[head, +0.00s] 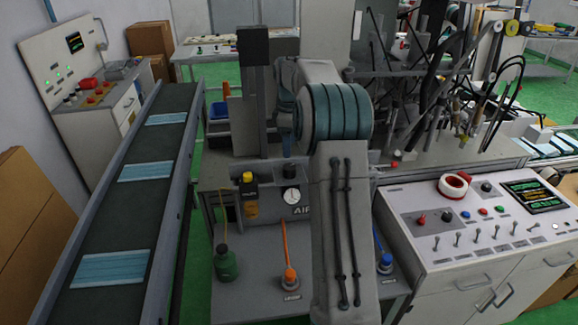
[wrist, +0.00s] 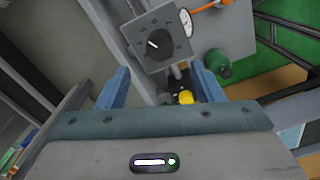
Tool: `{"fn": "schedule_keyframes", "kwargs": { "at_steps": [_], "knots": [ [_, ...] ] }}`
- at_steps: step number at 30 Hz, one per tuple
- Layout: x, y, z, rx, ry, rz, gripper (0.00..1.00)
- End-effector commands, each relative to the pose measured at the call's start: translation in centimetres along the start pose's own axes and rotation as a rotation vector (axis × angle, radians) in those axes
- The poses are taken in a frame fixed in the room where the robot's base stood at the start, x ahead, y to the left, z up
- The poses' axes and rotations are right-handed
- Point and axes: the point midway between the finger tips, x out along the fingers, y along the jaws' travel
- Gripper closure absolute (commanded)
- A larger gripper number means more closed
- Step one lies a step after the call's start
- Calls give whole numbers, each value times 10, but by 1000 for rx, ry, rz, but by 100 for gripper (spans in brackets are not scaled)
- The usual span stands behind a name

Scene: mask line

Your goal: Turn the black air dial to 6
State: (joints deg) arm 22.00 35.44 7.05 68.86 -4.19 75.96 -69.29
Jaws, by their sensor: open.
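The black air dial (wrist: 153,44) shows in the wrist view as a round black knob with a white pointer mark on a grey square plate. The scale marks around it are too small to read. My gripper (wrist: 160,70) is open, with its two blue fingers apart and nothing between them. The dial appears beyond the fingertips, near the top middle of the picture, and no contact shows.
A white gauge (head: 291,197) stands beside the dial's place. A conveyor with masks (head: 118,215) runs left; a control console (head: 440,250) stands right.

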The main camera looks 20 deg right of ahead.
Motion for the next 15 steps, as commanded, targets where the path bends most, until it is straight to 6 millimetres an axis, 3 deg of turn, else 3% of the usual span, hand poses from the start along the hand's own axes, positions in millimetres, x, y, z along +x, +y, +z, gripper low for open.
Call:
{"fn": "schedule_keyframes", "kwargs": {
  "at_steps": [9,15],
  "knots": [
    [64,-1,0,1,-1,-3,39],
    [86,0,0,2,-1,-1,39]
  ]
}}
